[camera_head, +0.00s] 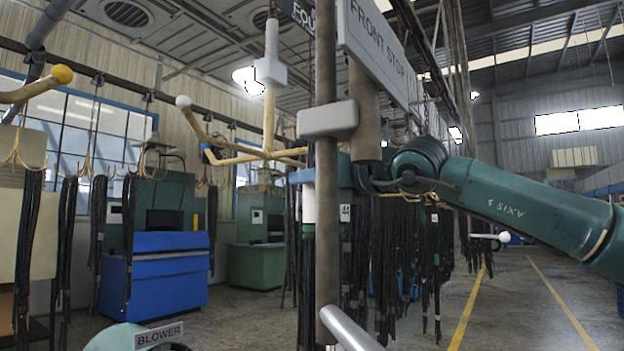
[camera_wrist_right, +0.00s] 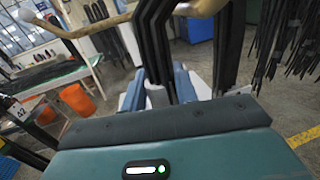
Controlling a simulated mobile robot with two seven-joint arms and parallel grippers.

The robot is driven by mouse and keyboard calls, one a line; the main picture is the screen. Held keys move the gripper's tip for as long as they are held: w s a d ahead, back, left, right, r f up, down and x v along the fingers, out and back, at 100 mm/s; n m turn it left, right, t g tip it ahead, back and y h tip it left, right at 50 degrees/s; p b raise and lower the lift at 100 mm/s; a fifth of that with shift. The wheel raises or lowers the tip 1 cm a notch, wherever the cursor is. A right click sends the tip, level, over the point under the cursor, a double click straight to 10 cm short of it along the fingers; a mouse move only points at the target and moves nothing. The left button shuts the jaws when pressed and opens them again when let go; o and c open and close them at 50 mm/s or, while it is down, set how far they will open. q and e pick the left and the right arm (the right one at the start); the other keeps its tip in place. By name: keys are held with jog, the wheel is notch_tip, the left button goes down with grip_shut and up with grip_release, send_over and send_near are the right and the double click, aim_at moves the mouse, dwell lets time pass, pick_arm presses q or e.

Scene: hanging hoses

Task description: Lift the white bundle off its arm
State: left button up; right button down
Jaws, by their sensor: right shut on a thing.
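The white bundle is a hank of black hoses with a white band (camera_head: 308,205), partly hidden behind a brown vertical pole in the head view. In the right wrist view, its dark hoses (camera_wrist_right: 156,45) hang down from beside a tan rack arm (camera_wrist_right: 95,27), and a white part (camera_wrist_right: 157,95) shows between the fingers. My right gripper (camera_wrist_right: 160,92) is shut on this bundle. In the head view, the pole hides most of the right gripper's fingers. I cannot tell whether the bundle still rests on the arm. My left gripper is not in view.
Brown poles (camera_head: 326,230) stand close in front, under the FRONT STOP sign (camera_head: 378,50). A yellow rack arm with a white tip (camera_head: 184,102) reaches left. Other dark hose bundles (camera_head: 385,250) hang behind. The floor at right (camera_head: 530,310) is clear.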

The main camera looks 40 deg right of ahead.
jog(key=c, duration=1.5)
grip_release()
jog(key=shift+s+r, duration=0.1)
jog(key=shift+r, duration=0.1)
jog(key=o, duration=0.5)
jog(key=shift+f, duration=0.15)
pick_arm(q)
jog(key=b, duration=0.1)
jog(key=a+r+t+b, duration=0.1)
jog(key=b, duration=0.1)
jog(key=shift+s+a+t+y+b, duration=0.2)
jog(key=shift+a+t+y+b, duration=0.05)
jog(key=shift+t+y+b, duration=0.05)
pick_arm(e)
jog(key=s+d, duration=0.1)
jog(key=s, duration=1.2)
